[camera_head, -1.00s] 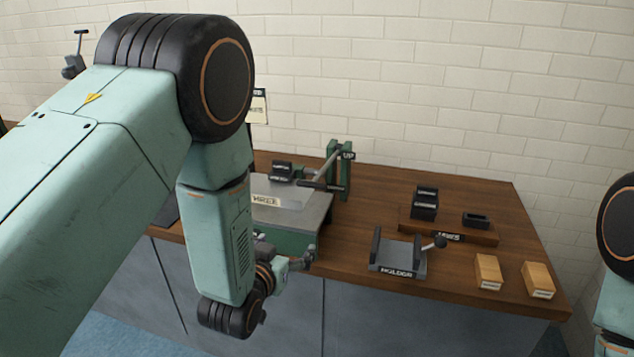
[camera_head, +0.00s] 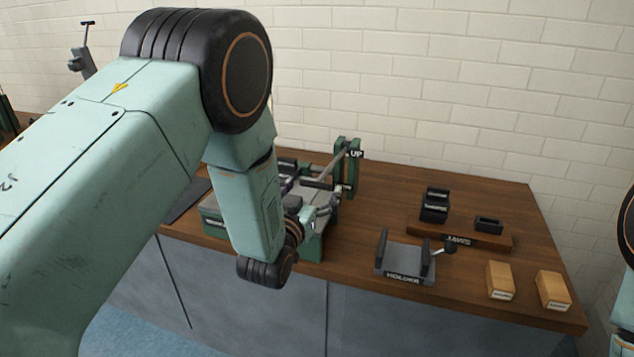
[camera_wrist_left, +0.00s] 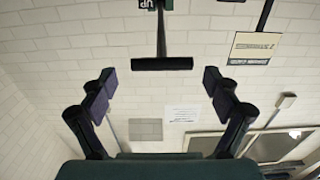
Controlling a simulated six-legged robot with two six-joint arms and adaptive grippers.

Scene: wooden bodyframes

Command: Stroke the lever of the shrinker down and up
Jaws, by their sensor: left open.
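The shrinker (camera_head: 311,246) is a green machine with a grey top on the wooden bench. Its grey lever (camera_head: 343,163) slants up beside a green post (camera_head: 354,176) with an "UP" label at its top. The lever's black crossbar handle also shows in the left wrist view (camera_wrist_left: 162,64), ahead of the fingers and near the middle between them. My left gripper (camera_head: 322,203) is over the shrinker's near side, by the handle. In the left wrist view my left gripper (camera_wrist_left: 159,82) is open, with nothing between its fingers. My arm hides part of the shrinker. My right gripper is out of view.
A grey holder (camera_head: 406,264) stands at the bench front, right of the shrinker. A wooden jaws tray (camera_head: 480,241) with black blocks lies behind it. Two wooden blocks (camera_head: 500,280) (camera_head: 553,290) sit near the right front edge. A white brick wall stands behind.

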